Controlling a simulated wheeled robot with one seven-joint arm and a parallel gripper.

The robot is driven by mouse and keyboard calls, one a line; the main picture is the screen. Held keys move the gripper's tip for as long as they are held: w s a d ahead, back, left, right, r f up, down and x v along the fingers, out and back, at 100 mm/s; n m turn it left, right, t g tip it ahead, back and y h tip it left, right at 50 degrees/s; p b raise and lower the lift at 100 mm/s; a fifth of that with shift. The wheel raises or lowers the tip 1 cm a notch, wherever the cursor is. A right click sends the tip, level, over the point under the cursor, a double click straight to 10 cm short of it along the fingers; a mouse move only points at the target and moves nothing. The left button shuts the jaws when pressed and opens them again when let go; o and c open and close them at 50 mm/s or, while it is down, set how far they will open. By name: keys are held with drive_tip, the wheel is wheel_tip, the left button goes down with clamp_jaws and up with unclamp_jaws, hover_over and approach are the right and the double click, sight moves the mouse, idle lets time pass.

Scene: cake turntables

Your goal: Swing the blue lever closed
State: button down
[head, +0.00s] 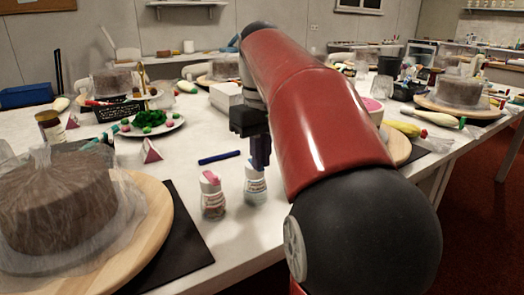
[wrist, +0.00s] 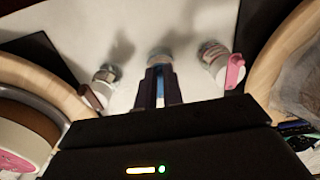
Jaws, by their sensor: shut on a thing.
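A small white bottle (head: 255,188) stands upright on the white table, directly under my gripper (head: 260,152). In the wrist view its top (wrist: 160,55) shows just beyond the fingertips. My gripper points down and its narrow fingers (wrist: 160,86) are close together, with a strip of blue, the blue lever, between them. The fingers hide most of the lever, so its angle cannot be told. A second bottle with a pink lever (head: 210,178) stands just to the left, apart from my gripper; the pink lever also shows in the wrist view (wrist: 234,71).
A third bottle (wrist: 105,75) stands on the other side in the wrist view. A blue pen (head: 219,157) lies behind the bottles. A wrapped cake (head: 60,205) on a wooden turntable (head: 150,235) fills the left front. A plate (head: 150,130) holds green and pink pieces.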

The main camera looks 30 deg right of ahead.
drive_tip(key=c, duration=1.5)
unclamp_jaws()
drive_tip(key=shift+r, duration=0.15)
wheel_tip(320, 180, up, 8)
drive_tip(key=shift+f+p, duration=0.25)
drive_tip(key=shift+p, duration=0.7)
